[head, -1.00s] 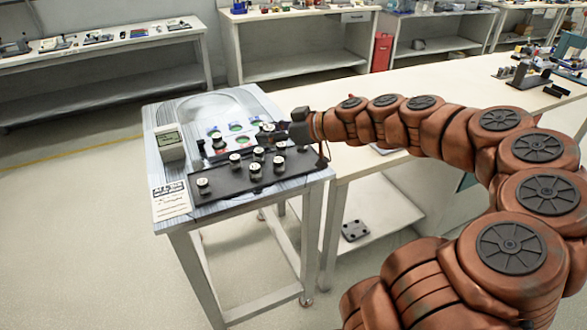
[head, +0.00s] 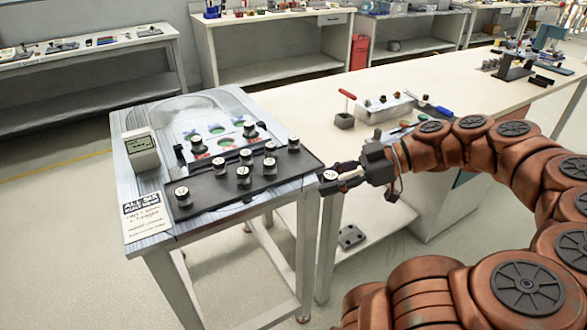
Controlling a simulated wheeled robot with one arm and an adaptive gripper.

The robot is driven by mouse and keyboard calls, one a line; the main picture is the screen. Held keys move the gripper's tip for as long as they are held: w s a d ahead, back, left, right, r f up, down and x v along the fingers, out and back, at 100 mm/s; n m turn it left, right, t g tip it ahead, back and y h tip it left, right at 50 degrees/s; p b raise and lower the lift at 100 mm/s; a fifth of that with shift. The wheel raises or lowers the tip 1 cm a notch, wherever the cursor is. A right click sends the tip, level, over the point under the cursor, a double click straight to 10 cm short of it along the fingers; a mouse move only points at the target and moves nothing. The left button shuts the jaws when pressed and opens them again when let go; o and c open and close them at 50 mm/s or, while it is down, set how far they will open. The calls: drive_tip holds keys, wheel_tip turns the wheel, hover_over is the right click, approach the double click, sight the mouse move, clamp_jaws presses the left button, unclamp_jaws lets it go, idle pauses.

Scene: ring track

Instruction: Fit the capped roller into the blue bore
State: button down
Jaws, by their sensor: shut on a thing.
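My gripper (head: 338,177) is shut on a dark roller with a pale cap (head: 329,176). It holds the roller just off the right edge of the small table, right of the black tray. The board with coloured bores (head: 215,133) lies behind the tray, left of my gripper. Green, red and blue patches show on it, too small to tell the blue bore surely. One capped roller (head: 250,129) stands at the board's right side and another (head: 197,145) at its front left. The underside of the held roller is hidden.
The black tray (head: 215,192) holds several upright capped rollers, such as one (head: 183,197) at its left end. A white device (head: 141,150) and a printed card (head: 146,216) are on the table's left. A long bench (head: 300,110) with tools stands at the right.

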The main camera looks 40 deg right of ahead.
drive_tip(key=p, duration=0.3)
hover_over(296, 167)
drive_tip(key=shift+a+f, duration=0.1)
drive_tip(key=shift+f, duration=0.65)
wheel_tip(296, 167, down, 2)
drive_tip(key=shift+f, duration=0.2)
drive_tip(key=shift+f+b, duration=0.4)
drive_tip(key=shift+b, duration=0.15)
drive_tip(key=shift+f+b, duration=0.2)
drive_tip(key=shift+b, duration=0.2)
drive_tip(key=c, duration=0.8)
unclamp_jaws()
drive_tip(key=shift+r, duration=0.1)
drive_tip(key=shift+r+p, duration=0.15)
drive_tip(key=shift+p, duration=1.3)
